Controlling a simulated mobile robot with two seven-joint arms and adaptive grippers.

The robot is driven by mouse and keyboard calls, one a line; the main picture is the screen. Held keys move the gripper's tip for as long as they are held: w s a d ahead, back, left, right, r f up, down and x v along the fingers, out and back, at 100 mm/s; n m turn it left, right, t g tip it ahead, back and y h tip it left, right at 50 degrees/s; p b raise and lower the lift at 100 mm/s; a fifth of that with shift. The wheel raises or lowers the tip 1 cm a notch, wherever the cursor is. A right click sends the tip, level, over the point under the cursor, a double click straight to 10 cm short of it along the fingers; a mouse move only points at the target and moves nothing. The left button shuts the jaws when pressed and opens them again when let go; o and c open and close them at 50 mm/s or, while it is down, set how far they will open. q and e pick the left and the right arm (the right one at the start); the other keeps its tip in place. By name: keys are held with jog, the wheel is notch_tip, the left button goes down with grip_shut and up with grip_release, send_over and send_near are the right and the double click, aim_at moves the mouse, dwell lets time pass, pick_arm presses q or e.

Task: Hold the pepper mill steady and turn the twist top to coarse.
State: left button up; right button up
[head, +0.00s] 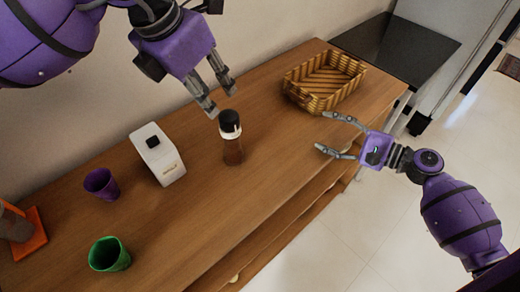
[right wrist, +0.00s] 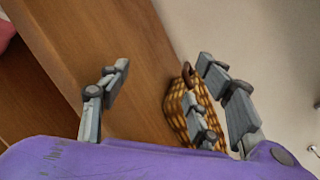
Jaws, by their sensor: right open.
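The pepper mill (head: 232,148) stands upright near the middle of the wooden counter in the head view. It has a dark body, a pale band and a black twist top (head: 229,120). I cannot read any grind mark on it. My left gripper (head: 219,102) comes in from above left, its fingers apart and empty, with the tips just above and left of the top in the picture. My right gripper (head: 321,132) is open and empty, to the right of the mill and clear of it. The right wrist view shows its spread fingers, but not the mill.
A wicker basket (head: 312,101) lies at the counter's right end and shows in the right wrist view (right wrist: 176,112). A white container (head: 160,165), purple cup (head: 98,182), green cup (head: 104,256) and orange object (head: 32,238) stand left.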

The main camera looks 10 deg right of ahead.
aim_at(239, 144)
jog(key=s+a+m+y, duration=0.1)
jog(key=a+m, duration=0.1)
jog(key=a, duration=0.4)
jog(key=s+a+r+m+g+y, duration=0.1)
jog(key=a+m, duration=0.1)
jog(key=a, duration=0.5)
jog(key=s+a+m+y, duration=0.1)
jog(key=s+a+m, duration=0.1)
jog(key=a, duration=0.4)
jog(key=shift+a+r+m, duration=0.2)
jog(key=shift+a+m, duration=0.05)
jog(key=shift+m, duration=0.25)
jog(key=shift+a+g+y, duration=0.3)
jog(key=shift+a, duration=0.05)
jog(key=x, duration=0.7)
jog(key=shift+w+a, duration=0.1)
jog(key=shift+a, duration=0.05)
jog(key=shift+c, duration=0.2)
